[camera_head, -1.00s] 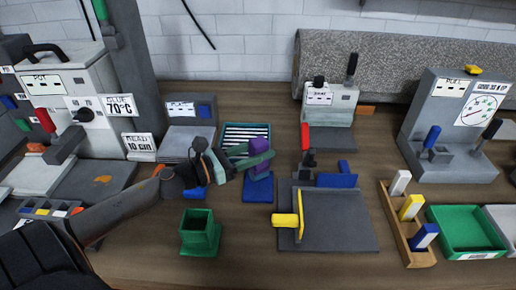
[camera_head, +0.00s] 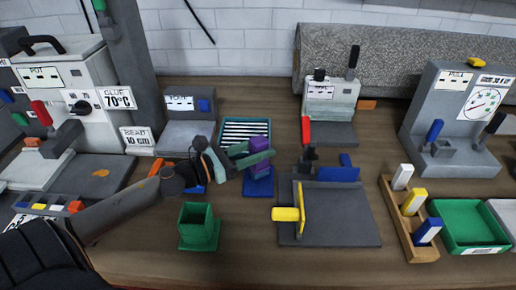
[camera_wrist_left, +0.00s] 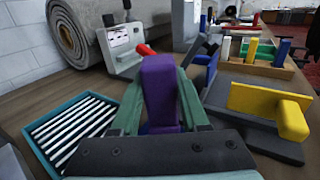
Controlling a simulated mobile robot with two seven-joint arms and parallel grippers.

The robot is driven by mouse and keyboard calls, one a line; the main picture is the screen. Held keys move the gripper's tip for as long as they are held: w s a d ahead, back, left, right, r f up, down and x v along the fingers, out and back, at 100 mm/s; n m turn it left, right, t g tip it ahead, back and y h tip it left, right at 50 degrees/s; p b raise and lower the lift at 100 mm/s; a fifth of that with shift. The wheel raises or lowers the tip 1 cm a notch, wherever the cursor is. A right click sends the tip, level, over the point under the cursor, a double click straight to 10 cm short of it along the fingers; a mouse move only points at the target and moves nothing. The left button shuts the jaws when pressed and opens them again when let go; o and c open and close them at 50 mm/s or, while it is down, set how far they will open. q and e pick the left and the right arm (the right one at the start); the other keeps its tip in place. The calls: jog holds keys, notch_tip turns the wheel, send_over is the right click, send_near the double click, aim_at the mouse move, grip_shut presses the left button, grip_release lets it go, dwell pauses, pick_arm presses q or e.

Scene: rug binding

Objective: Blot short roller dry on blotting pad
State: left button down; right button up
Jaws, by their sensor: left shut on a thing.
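My left gripper (camera_head: 258,158) has its green fingers shut on a purple upright piece (camera_head: 259,143), probably the short roller's handle. In the left wrist view the purple piece (camera_wrist_left: 160,90) stands between both fingers. Below it is a blue block (camera_head: 259,187); I cannot tell whether they touch. The roller's lower part is hidden. A teal-framed tray with white stripes (camera_head: 222,133) lies just behind and left of the gripper. It also shows at left in the wrist view (camera_wrist_left: 112,104). I cannot tell which thing is the blotting pad. My right gripper is not in view.
A green open box (camera_head: 197,226) stands in front. A grey plate with a yellow-handled fixture (camera_head: 345,225) lies right. Farther right are a wooden rack (camera_head: 397,215) of coloured blocks and a green tray (camera_head: 468,227). Machines line the back. Bare table lies between the green box and plate.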

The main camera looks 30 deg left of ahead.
pick_arm(q)
jog(key=shift+f+b, duration=0.5)
jog(key=shift+f, duration=0.05)
dwell(0.4)
jog(key=shift+f, duration=0.15)
dwell(1.1)
notch_tip(320, 180, up, 8)
jog(key=p, duration=0.6)
jog(key=shift+f+p, duration=0.25)
jog(key=shift+p, duration=0.05)
dwell(0.4)
